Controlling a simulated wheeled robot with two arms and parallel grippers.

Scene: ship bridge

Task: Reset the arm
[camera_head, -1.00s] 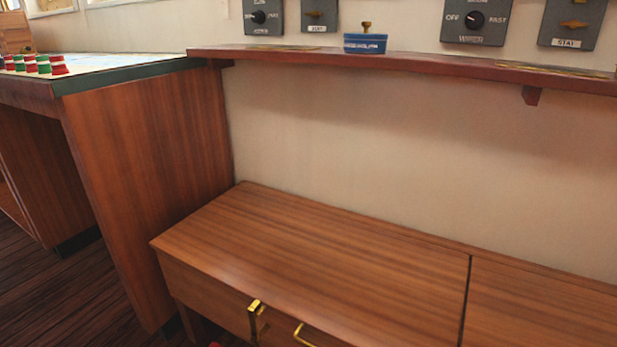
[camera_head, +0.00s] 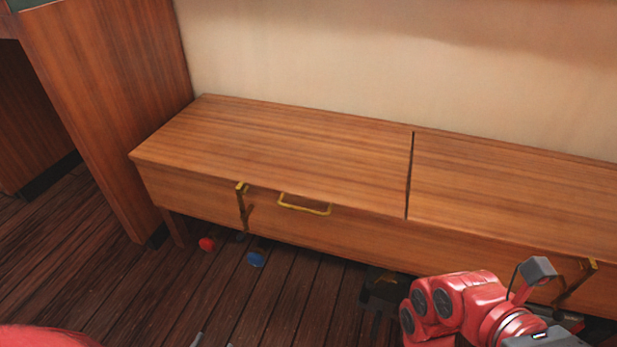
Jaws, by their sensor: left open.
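My left gripper (camera_head: 213,342) shows only as two small grey tips at the bottom edge, apart and with nothing seen between them. A red curved part of my own body fills the bottom left corner. My red right arm (camera_head: 450,305) is folded at the lower right, in front of the bench. Dark grey parts show at its end, but I cannot make out the state of the right gripper's jaws.
A wooden bench (camera_head: 290,150) with a brass drawer handle (camera_head: 304,206) and brass latches runs along the wall. A red knob (camera_head: 206,244) and a blue knob (camera_head: 255,259) lie on the plank floor. A wooden cabinet (camera_head: 110,90) stands at the left. The bench top is clear.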

